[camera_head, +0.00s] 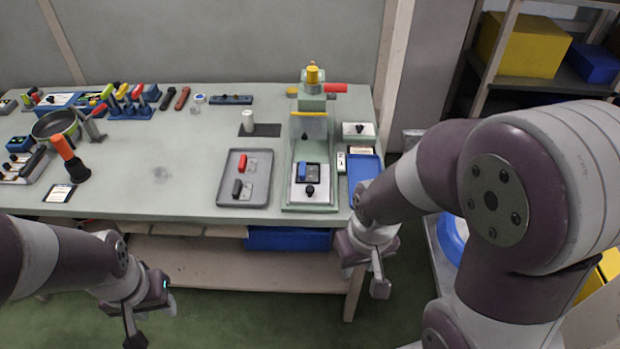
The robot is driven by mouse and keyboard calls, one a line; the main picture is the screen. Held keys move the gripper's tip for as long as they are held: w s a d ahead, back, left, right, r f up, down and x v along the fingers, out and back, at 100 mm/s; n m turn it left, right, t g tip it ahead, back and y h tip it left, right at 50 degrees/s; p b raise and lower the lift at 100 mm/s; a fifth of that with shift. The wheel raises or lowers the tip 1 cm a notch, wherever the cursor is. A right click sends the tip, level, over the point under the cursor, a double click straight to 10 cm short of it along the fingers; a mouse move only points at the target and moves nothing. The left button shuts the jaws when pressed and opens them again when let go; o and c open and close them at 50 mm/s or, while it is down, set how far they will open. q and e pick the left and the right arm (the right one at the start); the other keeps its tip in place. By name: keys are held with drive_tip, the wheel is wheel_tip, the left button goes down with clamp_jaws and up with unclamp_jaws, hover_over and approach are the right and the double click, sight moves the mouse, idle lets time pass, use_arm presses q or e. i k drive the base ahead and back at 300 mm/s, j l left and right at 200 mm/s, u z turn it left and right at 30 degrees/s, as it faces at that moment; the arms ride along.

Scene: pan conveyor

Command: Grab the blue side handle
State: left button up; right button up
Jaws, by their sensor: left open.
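My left gripper (152,319) is open and empty, low in front of the table's front edge, well left of the blue piece. My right gripper (364,279) hangs in front of the table's right corner, below and right of the press stand. Its fingers are partly hidden, and nothing shows in it.
A grey tray (262,190) left of the stand holds a red handle (242,162) and a black handle (237,188). A blue tray (364,165) is to the right. A pan (55,124) and tool racks fill the left. The table (160,175) is clear between.

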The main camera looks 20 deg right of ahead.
sight(311, 172)
drive_tip(key=i+l+z, duration=0.1)
drive_tip(key=i, duration=0.35)
drive_tip(key=i+l, duration=0.1)
drive_tip(key=i, duration=0.4)
drive_tip(key=z, duration=0.05)
